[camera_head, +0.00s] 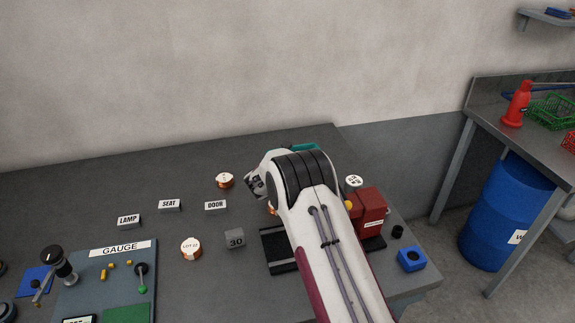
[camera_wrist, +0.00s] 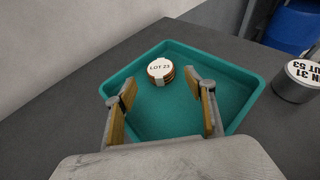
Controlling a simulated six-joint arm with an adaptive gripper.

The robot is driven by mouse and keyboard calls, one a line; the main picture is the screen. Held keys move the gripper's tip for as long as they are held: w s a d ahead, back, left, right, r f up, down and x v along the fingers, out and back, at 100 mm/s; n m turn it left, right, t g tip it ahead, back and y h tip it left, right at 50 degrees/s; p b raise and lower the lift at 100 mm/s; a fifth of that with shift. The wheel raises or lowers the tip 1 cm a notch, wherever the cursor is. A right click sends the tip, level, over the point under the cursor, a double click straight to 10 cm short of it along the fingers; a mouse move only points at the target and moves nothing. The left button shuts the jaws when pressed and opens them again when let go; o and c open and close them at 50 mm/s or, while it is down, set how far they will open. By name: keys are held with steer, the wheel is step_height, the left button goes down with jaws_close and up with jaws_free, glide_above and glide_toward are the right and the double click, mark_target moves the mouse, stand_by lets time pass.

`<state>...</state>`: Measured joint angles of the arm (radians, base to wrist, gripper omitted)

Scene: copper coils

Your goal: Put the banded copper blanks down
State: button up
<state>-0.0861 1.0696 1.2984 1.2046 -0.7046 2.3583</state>
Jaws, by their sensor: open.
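In the wrist view a stack of copper blanks with a white top labelled LOT 23 (camera_wrist: 160,70) stands upright in a teal tray (camera_wrist: 245,93), near its far wall. My gripper (camera_wrist: 168,88) is open above the tray, its two fingers apart on either side of the picture. The blanks lie beyond the fingertips; I cannot tell how far. In the head view my arm hides most of the tray, and only a teal edge (camera_head: 304,147) shows. Two other white-topped copper pieces stand on the table, one at the back (camera_head: 224,181) and one labelled LOT (camera_head: 191,248).
LAMP (camera_head: 129,221), SEAT (camera_head: 169,205) and DOOR (camera_head: 215,205) signs stand on the table. A grey block marked 30 (camera_head: 234,239), a red machine (camera_head: 368,210) and a blue block (camera_head: 411,259) are near my arm. A labelled grey cylinder (camera_wrist: 297,82) stands right of the tray.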

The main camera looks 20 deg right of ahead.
steer(key=shift+v, duration=3.1)
steer(key=shift+f, duration=0.1)
steer(key=shift+a, duration=0.1)
